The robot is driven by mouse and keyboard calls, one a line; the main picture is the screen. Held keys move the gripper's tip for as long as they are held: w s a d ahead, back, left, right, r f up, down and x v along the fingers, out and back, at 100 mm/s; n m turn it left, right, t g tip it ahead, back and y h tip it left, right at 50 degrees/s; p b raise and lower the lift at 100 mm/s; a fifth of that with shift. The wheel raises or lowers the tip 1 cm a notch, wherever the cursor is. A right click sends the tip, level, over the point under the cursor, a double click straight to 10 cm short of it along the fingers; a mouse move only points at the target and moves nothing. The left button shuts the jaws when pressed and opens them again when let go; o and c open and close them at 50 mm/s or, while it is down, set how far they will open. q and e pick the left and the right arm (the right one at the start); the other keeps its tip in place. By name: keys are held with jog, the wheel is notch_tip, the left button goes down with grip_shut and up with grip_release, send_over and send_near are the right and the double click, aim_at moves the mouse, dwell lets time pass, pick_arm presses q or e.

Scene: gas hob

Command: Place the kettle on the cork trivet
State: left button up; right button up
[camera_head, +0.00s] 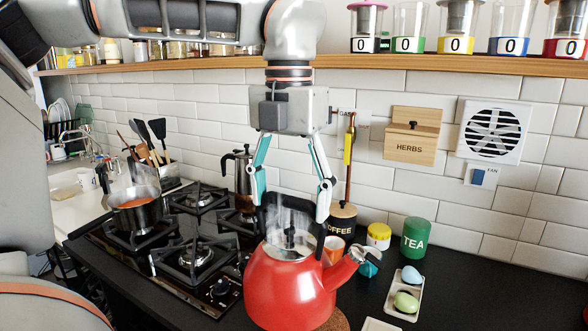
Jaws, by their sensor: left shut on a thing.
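The red kettle (288,288) is upright in the lower middle of the head view, its spout pointing right and wisps of steam around its lid. My left gripper (290,207) comes down from above and is shut on the kettle's dark handle, with one finger on each side. The cork trivet (336,321) shows only as a brown edge at the kettle's lower right; the kettle hides the rest. I cannot tell whether the kettle touches it or hangs above it. My right gripper is not in view.
The gas hob (196,256) lies left, with a steaming pot (136,212) and a moka pot (241,178). The coffee canister (342,222), a yellow-lidded jar (379,236), the green tea canister (415,238) and an egg tray (392,306) stand right. Black counter is free further right.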

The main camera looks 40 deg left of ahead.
aim_at(289, 233)
pick_arm(q)
jog(key=shift+f+b, duration=0.6)
jog(key=shift+f, duration=3.75)
jog(key=shift+f, duration=0.15)
jog(key=o, duration=2.1)
notch_tip(289, 233, up, 12)
jog(key=shift+r+p, duration=0.1)
jog(key=shift+p, duration=0.85)
jog(key=shift+s, duration=0.1)
